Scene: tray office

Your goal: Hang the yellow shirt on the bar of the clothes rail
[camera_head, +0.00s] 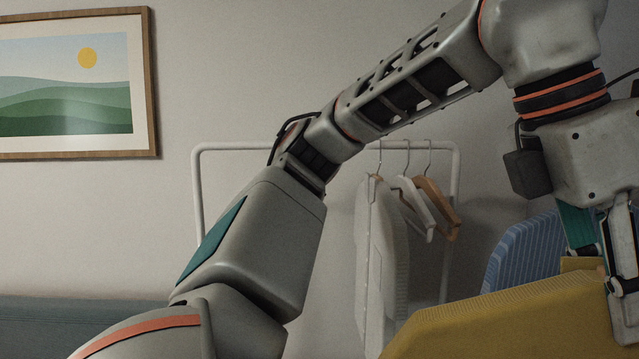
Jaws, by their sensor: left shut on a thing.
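The yellow shirt (500,322) fills the lower right of the head view, close to the camera, and its lower part is out of frame. My left gripper (612,285) points down at the right edge, shut on the yellow shirt near its top; the exact grip point is partly cut off. The white clothes rail (455,200) stands further back in the middle. Its bar (235,146) is partly covered by my left arm. The shirt is in front and to the right of the rail, apart from it. My right gripper is not in view.
A white shirt (376,250), an empty white hanger (415,205) and a wooden hanger (437,205) hang towards the bar's right end. A blue striped garment (525,250) is behind the yellow shirt. A framed picture (65,147) hangs at left above a dark green surface (60,318).

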